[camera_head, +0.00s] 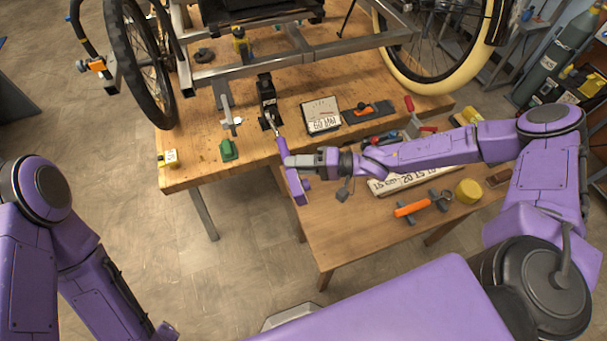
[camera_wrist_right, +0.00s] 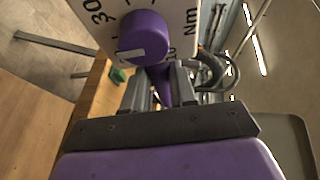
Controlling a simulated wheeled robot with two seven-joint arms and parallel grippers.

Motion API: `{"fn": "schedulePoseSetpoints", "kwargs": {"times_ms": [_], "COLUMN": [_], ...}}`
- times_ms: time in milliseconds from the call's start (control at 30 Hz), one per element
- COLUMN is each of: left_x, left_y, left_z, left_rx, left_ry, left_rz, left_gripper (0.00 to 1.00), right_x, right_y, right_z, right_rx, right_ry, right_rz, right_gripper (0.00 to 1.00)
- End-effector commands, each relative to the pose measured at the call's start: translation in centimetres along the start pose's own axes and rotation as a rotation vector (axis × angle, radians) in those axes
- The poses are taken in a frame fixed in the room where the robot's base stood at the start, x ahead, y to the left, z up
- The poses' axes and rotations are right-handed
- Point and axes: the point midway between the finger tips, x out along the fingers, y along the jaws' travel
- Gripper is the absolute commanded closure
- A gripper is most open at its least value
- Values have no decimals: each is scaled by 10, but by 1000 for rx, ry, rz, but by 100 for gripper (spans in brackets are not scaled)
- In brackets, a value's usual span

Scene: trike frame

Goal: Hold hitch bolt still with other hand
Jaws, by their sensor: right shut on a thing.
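My right gripper (camera_head: 296,160) is shut on a purple-handled tool (camera_head: 293,183), which looks like a wrench. The tool's thin metal shaft runs up to the foot of a black hitch block (camera_head: 266,90) below the trike frame (camera_head: 290,55). The hitch bolt is too small to make out, and I cannot tell whether the tool sits on it. In the right wrist view, the purple tool (camera_wrist_right: 146,40) rises between the fingers (camera_wrist_right: 160,88). My left arm is at the lower left of the head view, and its gripper is outside the picture.
Several tools lie to the right. Open floor lies left of the bench.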

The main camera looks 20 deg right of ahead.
Motion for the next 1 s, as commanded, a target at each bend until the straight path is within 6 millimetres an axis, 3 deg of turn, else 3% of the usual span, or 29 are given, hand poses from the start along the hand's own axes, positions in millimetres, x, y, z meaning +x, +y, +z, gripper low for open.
{"fn": "schedulePoseSetpoints", "kwargs": {"times_ms": [100,600,1000], "left_x": [0,0,0], "left_y": [0,0,0], "left_z": [0,0,0], "left_rx": [0,0,0], "left_ry": [0,0,0], "left_rz": [0,0,0], "left_gripper": [45,45,45], "right_x": [-4,-5,30], "right_y": [-24,-26,-34], "right_z": [7,9,25], "right_rx": [35,75,75], "right_ry": [-47,-47,-49], "right_rz": [-110,-194,-193], "right_gripper": [100,100,100]}}
